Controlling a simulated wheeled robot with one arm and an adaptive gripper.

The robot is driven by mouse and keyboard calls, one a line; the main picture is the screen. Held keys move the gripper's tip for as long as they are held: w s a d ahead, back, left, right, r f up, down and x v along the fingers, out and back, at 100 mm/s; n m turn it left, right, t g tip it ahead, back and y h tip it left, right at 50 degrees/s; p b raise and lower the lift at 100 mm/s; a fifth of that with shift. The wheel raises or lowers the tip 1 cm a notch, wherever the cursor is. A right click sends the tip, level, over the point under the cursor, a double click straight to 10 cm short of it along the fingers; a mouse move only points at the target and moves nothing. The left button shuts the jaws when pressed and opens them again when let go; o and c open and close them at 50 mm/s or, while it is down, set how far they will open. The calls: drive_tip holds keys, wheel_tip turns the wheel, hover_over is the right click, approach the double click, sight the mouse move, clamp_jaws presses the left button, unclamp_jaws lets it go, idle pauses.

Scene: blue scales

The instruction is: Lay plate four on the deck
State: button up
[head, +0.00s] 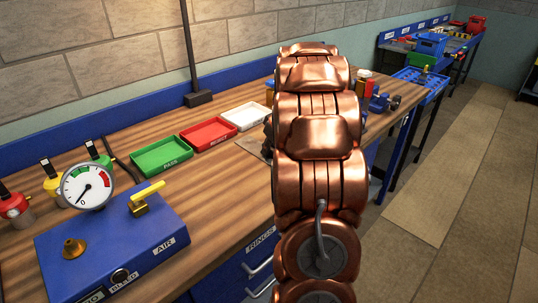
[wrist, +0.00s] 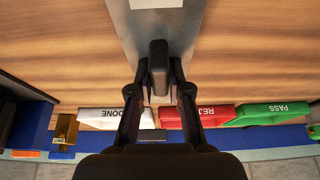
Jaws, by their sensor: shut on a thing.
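In the wrist view my gripper (wrist: 158,68) is shut on a dark grey, round-ended piece (wrist: 158,64), seen nearly end-on between the fingertips. I take it as plate four, but no number shows on it. Below it is a grey metal sheet (wrist: 128,18) with a white label at the top edge of the picture. A corner of a grey sheet also shows in the head view (head: 252,147). I cannot tell whether this is the deck, or whether the held piece touches it. In the head view my copper-coloured arm hides my gripper and the held piece.
A white tray (head: 245,116), a red tray (head: 208,134) and a green tray (head: 161,155) stand along the wooden bench. A blue box with a gauge (head: 110,245) is at front left. Small items (head: 380,100) stand beyond my arm. Bare wood lies before the trays.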

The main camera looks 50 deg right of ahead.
clamp_jaws()
drive_tip(key=shift+r+b, duration=0.5)
drive_tip(key=shift+r, duration=1.35)
drive_tip(key=shift+s+a, duration=0.25)
drive_tip(key=shift+s, duration=0.35)
drive_tip(key=s+a+b, duration=0.1)
drive_tip(key=s+a, duration=0.1)
drive_tip(key=s, duration=0.2)
drive_tip(key=s+a, duration=0.2)
drive_tip(key=s, duration=0.2)
drive_tip(key=s+a+r+b, duration=0.1)
drive_tip(key=s+a, duration=0.1)
drive_tip(key=s, duration=0.3)
drive_tip(key=shift+r+b, duration=0.1)
drive_tip(key=shift+b, duration=0.25)
drive_tip(key=shift+s+a, duration=0.1)
drive_tip(key=shift+s, duration=0.05)
